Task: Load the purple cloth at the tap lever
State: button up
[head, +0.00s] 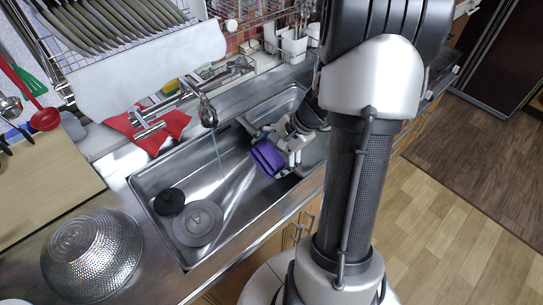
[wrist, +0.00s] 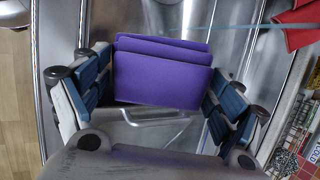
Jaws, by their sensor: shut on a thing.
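The folded purple cloth (head: 266,158) is between the fingers of my gripper (head: 283,147), over the right part of the sink. In the wrist view the cloth (wrist: 162,80) spans the space between the blue-padded fingers of my gripper (wrist: 160,98), which are shut on it. The metal tap (head: 192,88) stands at the sink's back edge, left of and apart from the cloth. A metal handle (head: 148,127), apparently the tap lever, sticks out at its left over a red cloth (head: 165,127). My fingers partly hide the purple cloth in the head view.
The steel sink (head: 160,178) holds a dark round lid (head: 169,202) and a grey drain disc (head: 198,222). A thin bluish stream falls below the spout. A metal colander (head: 92,255) stands left on the counter. A dish rack (head: 110,30) with plates stands behind. The sink's middle is clear.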

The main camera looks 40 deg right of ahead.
jog(key=shift+w+a+f, duration=0.2)
jog(key=shift+w+a, duration=0.15)
jog(key=shift+w, duration=0.3)
jog(key=w+a+f, duration=0.2)
jog(key=w+a, duration=0.6)
jog(key=w, duration=0.1)
jog(key=shift+w+f+b, duration=0.15)
jog(key=shift+f+b, duration=0.05)
jog(key=shift+b, duration=0.2)
dwell(0.3)
jog(key=s+d+b, duration=0.1)
jog(key=s+d, duration=0.4)
jog(key=s, duration=0.1)
jog(key=shift+b, duration=0.3)
jog(key=shift+s+d, duration=0.1)
dwell(1.3)
jog(key=shift+s+d+r+p, duration=0.7)
jog(key=shift+s+d+r, duration=0.1)
jog(key=shift+s+r, duration=0.2)
jog(key=shift+s+d+r+p, duration=0.7)
jog(key=shift+s+d+r, duration=0.15)
jog(key=shift+r, duration=0.2)
